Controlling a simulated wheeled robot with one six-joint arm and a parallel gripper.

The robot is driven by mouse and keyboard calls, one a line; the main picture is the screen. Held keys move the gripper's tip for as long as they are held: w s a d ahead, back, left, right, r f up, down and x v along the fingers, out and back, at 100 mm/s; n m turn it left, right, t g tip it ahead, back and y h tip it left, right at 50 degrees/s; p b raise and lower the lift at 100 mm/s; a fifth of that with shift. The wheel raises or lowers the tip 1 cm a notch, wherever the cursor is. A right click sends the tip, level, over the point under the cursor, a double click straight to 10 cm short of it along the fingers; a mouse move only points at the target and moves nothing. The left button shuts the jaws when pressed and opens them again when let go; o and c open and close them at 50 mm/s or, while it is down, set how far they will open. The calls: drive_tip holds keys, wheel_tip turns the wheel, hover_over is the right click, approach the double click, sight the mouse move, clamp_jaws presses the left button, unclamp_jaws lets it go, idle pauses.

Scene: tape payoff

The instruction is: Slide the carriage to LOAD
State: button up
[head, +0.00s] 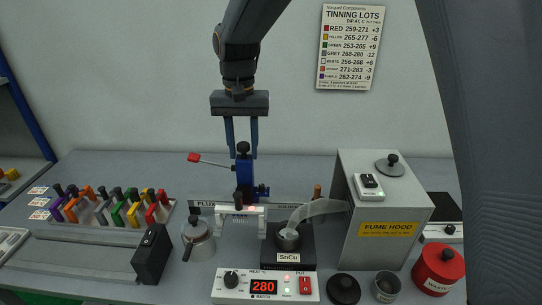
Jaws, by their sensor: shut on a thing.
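A blue upright carriage (244,174) stands on the rail behind the heater, with a black knob on top. A lever with a red end (193,157) sticks out to its left. A white holder (239,220) hangs at its front. My gripper (243,148) points down from above and is shut on the black knob, one finger on each side. A pale strip behind carries a FLUX label (207,204) left of the carriage. I cannot make out a LOAD mark. The white holder and carriage hide part of the strip.
A heater box (264,287) reading 280 is in front, with an SnCu pot (288,240) right of the carriage. A grey fume hood (385,210) stands further right. A metal pot (198,240) and colored clips (112,207) are left. Bare table lies behind the clips.

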drive_tip(key=o, duration=0.7)
drive_tip(key=shift+r, duration=0.15)
drive_tip(key=shift+r+p, duration=2.85)
drive_tip(key=shift+r, duration=0.55)
